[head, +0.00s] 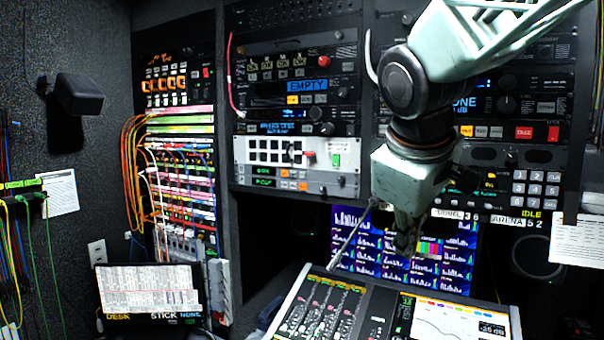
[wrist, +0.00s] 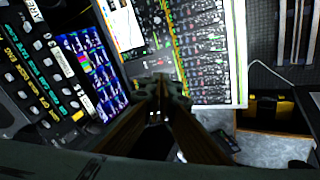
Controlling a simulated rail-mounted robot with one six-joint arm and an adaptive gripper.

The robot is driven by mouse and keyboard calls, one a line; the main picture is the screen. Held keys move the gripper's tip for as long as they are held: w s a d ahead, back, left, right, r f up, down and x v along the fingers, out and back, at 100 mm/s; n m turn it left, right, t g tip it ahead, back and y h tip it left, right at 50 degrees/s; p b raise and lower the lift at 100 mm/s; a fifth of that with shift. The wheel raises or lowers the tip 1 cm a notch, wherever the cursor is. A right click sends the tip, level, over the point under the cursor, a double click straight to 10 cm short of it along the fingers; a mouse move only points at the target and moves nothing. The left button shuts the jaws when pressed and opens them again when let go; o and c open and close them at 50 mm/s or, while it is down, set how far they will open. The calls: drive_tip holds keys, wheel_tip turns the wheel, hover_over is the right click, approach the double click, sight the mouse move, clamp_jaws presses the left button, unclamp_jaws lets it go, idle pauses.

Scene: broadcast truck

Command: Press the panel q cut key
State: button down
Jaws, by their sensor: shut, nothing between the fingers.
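My gripper (head: 406,240) points down in the head view, above the back of the mixing desk (head: 330,318) and in front of the blue multi-picture monitor (head: 350,222). In the wrist view my gripper (wrist: 158,88) is shut and empty, with the desk beyond it. The q cut key is not clearly readable in either view. A small unit (head: 263,183) under the white switch panel (head: 268,152) has a green display that may read as a cut label, with orange and white keys beside it. My gripper is apart from it, to its right.
The desk's tilted screen (head: 445,318) lies close under my gripper. Racks of keys and knobs fill the wall behind my arm, including a number keypad (head: 536,184). A tablet (head: 150,290) stands at lower left. Orange cables (head: 132,170) hang by the left rack.

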sight(303, 175)
drive_tip(key=w+a+r+n+t+p, duration=0.1)
drive_tip(key=w+a+r+n+p, duration=0.15)
drive_tip(key=w+a, duration=0.45)
drive_tip(key=w+a+r+n+t+p, duration=0.1)
drive_tip(key=w+a+r+n, duration=0.15)
drive_tip(key=w, duration=0.85)
drive_tip(key=w+a+r+n+t+y+p, duration=0.1)
drive_tip(key=w+a+n+p, duration=0.2)
drive_tip(key=w+a, duration=0.9)
drive_tip(key=a+n, duration=0.3)
drive_tip(key=a, duration=0.2)
drive_tip(key=shift+w+r+n+t, duration=0.3)
drive_tip(key=shift+r+n, duration=0.05)
drive_tip(key=shift+n, duration=0.05)
drive_tip(key=shift+w+d+p, duration=0.15)
drive_tip(key=shift+p, duration=0.15)
drive_tip(key=shift+w+d+p, duration=0.65)
drive_tip(key=shift+w+p, duration=0.05)
drive_tip(key=shift+w, duration=0.55)
drive_tip(key=shift+w+d+p, duration=0.6)
drive_tip(key=shift+w+p, duration=0.15)
drive_tip(key=shift+w, duration=0.55)
drive_tip(key=shift+w+d+p, duration=0.65)
drive_tip(key=shift+w+p, duration=0.05)
drive_tip(key=shift+w, duration=0.55)
